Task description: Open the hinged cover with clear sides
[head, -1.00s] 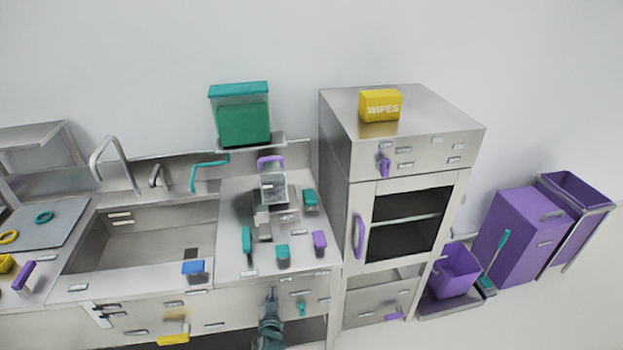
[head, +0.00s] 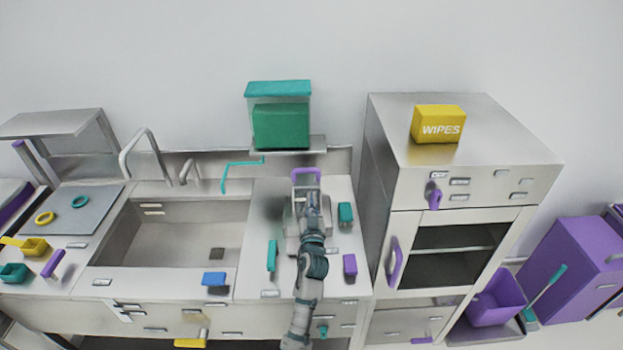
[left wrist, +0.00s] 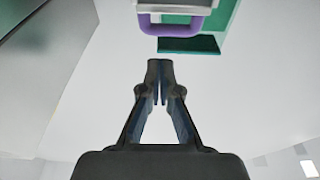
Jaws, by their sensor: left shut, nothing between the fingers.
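The clear-sided cover stands on a small grey device (head: 292,222) on the counter in the head view, mostly hidden behind my arm. Its purple handle (head: 306,175) shows above my left gripper (head: 308,198). In the left wrist view the purple handle (left wrist: 178,24) is at the top, ahead of the fingertips and apart from them. My left gripper (left wrist: 160,68) is shut and empty there, its fingertips together. My right gripper is not in view.
A teal-lidded clear container (head: 280,115) sits on a wall shelf behind the device. The sink (head: 185,235) is to the left, and a tall steel cabinet (head: 385,180) is close on the right.

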